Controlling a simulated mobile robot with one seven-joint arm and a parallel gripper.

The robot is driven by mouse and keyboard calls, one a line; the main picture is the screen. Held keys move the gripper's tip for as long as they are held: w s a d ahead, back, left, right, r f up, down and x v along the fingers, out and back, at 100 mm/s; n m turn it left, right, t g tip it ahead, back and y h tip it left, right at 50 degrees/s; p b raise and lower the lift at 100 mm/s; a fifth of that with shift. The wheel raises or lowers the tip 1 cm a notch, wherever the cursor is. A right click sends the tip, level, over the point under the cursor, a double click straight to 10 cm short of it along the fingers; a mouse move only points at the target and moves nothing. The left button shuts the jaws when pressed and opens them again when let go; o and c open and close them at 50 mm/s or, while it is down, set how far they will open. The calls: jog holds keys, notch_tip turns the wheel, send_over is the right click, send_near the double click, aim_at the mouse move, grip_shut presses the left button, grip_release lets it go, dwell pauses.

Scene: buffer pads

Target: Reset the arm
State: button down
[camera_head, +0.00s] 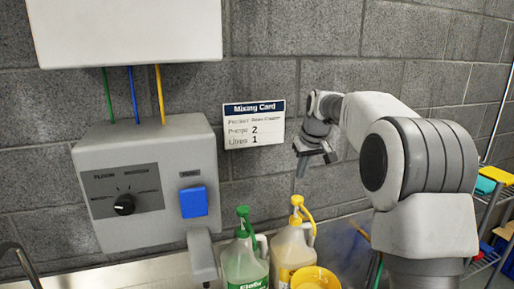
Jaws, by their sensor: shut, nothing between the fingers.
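My arm stands at the right of the head view, its upper links white with grey bands. It reaches back to the left toward the wall. My gripper (316,160) hangs at the end of the arm, right of the Mixing Card (254,124) and above the jugs. It is small and dark in this view. Its fingers look close together and I see nothing held. It is apart from the jugs and the card.
A grey dispenser (150,221) with a black knob (123,204) and a blue button (194,202) is on the left. Below stand a green-capped jug (243,262), a yellow-capped jug (291,247) and a yellow bucket (315,279). A shelf rack (494,198) is at the far right.

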jog(key=s+r+m+b, duration=0.1)
jog(key=s+r+b, duration=0.2)
jog(key=s, duration=1.8)
jog(key=s+f+b, duration=0.1)
jog(key=s+f, duration=0.2)
jog(key=s, duration=0.3)
jog(key=s+f+m+b, duration=0.1)
jog(key=s+f, duration=0.3)
jog(key=s, duration=0.3)
jog(key=s+f+m+t+h+b, duration=0.1)
jog(key=s+f, duration=0.2)
jog(key=s, duration=0.3)
jog(key=shift+s+d+f, duration=0.3)
jog(key=shift+f, duration=0.05)
